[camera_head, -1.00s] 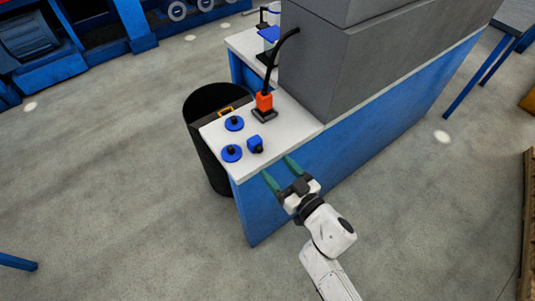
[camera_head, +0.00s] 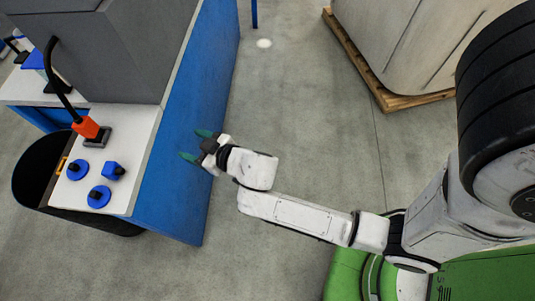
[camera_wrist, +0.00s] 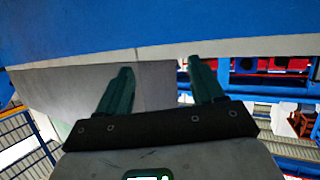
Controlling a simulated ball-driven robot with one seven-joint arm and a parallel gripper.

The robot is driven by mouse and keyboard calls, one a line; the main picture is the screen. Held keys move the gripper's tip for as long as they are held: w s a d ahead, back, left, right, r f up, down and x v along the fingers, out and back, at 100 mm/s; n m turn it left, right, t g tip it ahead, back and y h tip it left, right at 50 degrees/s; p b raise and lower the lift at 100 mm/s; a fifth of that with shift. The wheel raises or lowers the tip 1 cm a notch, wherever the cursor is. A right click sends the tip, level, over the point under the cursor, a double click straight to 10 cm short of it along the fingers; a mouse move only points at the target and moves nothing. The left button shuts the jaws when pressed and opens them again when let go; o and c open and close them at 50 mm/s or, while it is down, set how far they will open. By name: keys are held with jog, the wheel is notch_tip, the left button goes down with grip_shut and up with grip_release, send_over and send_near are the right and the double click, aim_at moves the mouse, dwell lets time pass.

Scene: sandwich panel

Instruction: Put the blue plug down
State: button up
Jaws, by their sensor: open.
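The blue plug (camera_head: 113,171), a small blue block with a dark end, rests on the white worktop (camera_head: 138,128) near its right edge. My gripper (camera_head: 195,146) is open and empty, to the right of the worktop and beside the blue side panel (camera_head: 190,100). It is clear of the plug, with a gap between them. In the wrist view the two green fingers (camera_wrist: 160,70) are spread apart with nothing between them. The plug does not show in the wrist view.
Two round blue pieces with dark knobs (camera_head: 77,170) (camera_head: 99,196) lie near the plug. An orange connector (camera_head: 86,127) with a black cable stands behind them. A grey housing (camera_head: 125,55) rises at the back. A black bin (camera_head: 30,170) stands left. Open floor (camera_head: 290,120) lies right.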

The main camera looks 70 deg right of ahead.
jog(key=s+d+f+m+g+h, duration=0.1)
jog(key=s+d+f+g, duration=0.2)
jog(key=s+g, duration=0.4)
jog(key=s+d, duration=0.1)
jog(key=s, duration=0.2)
jog(key=shift+f+m, duration=0.2)
jog(key=shift+m, duration=0.1)
jog(key=s+a+g, duration=0.1)
jog(key=s+g, duration=0.1)
jog(key=s, duration=0.2)
jog(key=s+a+n+g+y, duration=0.1)
jog(key=s, duration=0.3)
jog(key=s+a+g+y, duration=0.1)
jog(key=s+g, duration=0.1)
jog(key=s, duration=0.1)
jog(key=shift+s+r+n+g, duration=0.3)
jog(key=shift+s+n, duration=0.1)
jog(key=shift+c, duration=0.3)
jog(key=shift+s+a+y, duration=0.15)
jog(key=shift+s+y, duration=0.15)
jog(key=shift+s, duration=0.1)
jog(key=shift+c, duration=0.8)
jog(key=shift+r, duration=0.1)
